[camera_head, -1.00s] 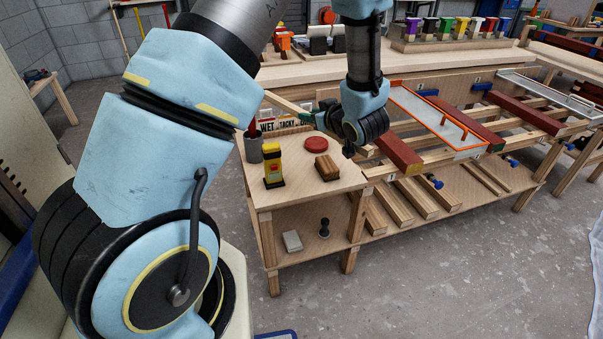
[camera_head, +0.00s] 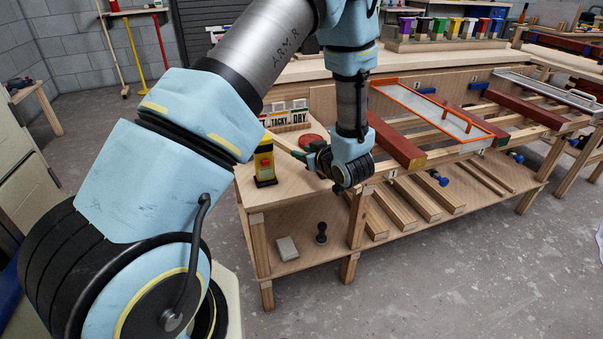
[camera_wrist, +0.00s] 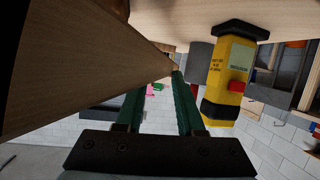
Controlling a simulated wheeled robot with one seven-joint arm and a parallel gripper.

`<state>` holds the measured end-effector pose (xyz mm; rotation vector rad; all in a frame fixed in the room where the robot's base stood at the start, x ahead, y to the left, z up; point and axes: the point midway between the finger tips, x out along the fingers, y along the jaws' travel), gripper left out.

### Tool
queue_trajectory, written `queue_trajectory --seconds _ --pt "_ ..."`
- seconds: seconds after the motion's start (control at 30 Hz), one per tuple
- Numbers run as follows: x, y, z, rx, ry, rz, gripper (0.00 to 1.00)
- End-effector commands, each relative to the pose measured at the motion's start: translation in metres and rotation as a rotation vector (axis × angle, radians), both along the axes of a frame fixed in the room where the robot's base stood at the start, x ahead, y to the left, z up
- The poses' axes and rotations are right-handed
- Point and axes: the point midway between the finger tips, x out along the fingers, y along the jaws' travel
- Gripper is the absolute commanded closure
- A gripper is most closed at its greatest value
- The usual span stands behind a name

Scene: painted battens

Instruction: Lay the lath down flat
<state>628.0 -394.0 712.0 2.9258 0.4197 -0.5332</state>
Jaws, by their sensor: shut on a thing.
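My gripper (camera_head: 302,154) is low over the left end of the workbench, its green fingers pointing left. It is shut on a pale wooden lath (camera_head: 281,142), of which only a short part shows in the head view, partly hidden by my arm. In the wrist view, the lath (camera_wrist: 75,65) fills the upper left as a broad wooden face narrowing toward the fingertips (camera_wrist: 165,78). Its far end and whether it touches the bench cannot be told.
WET, TACKY and DRY cards (camera_head: 288,118) stand behind. A rack with dark red battens (camera_head: 396,142) and an orange-rimmed tray (camera_head: 432,108) is to the right.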

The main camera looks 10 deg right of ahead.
Motion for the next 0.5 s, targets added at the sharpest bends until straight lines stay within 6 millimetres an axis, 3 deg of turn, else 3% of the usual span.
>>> queue_trajectory --seconds 0.5 --pt "0.0 0.0 -0.06 0.0 -0.001 0.0 1.0"
